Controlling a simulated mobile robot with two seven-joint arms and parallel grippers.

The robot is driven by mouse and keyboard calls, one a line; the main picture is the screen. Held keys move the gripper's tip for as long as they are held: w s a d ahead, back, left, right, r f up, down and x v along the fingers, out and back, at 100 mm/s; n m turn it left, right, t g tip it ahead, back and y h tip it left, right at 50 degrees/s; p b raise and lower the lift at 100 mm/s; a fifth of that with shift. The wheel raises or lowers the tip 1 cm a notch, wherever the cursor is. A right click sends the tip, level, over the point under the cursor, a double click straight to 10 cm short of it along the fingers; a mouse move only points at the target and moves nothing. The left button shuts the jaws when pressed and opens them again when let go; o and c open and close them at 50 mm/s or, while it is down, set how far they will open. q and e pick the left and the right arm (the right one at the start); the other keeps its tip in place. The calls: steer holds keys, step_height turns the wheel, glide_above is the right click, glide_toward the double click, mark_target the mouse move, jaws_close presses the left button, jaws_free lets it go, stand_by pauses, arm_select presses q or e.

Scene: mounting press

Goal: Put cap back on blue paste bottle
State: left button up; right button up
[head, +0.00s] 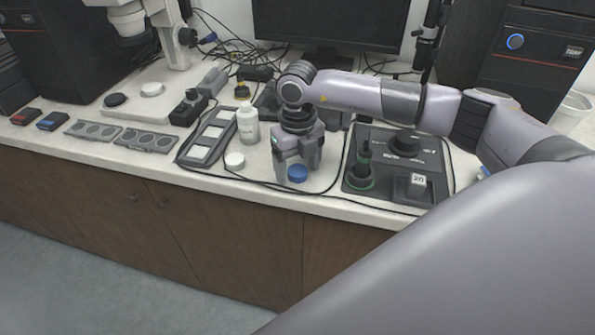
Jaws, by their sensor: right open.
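A blue round cap (298,173) lies near the front of the white bench. My right gripper (297,172) points down with its fingers apart, around or just above the blue cap. I cannot tell whether the fingers touch it. A white bottle (248,124) stands upright to the left of the gripper. A white round cap (235,160) lies on the bench in front of that bottle. I cannot make out a blue paste bottle; the gripper and wrist hide part of the bench behind them. My left gripper is not in view.
A black control box (404,145) with a green-ringed post (362,165) stands right of the gripper. A tray with pale squares (207,136) lies left of the white bottle. Cables cross the bench. A monitor (330,22) stands behind. The bench's front edge is close.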

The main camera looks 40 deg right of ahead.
mark_target(298, 170)
steer(key=c, duration=1.1)
steer(key=shift+r, duration=0.1)
step_height(298, 170, up, 20)
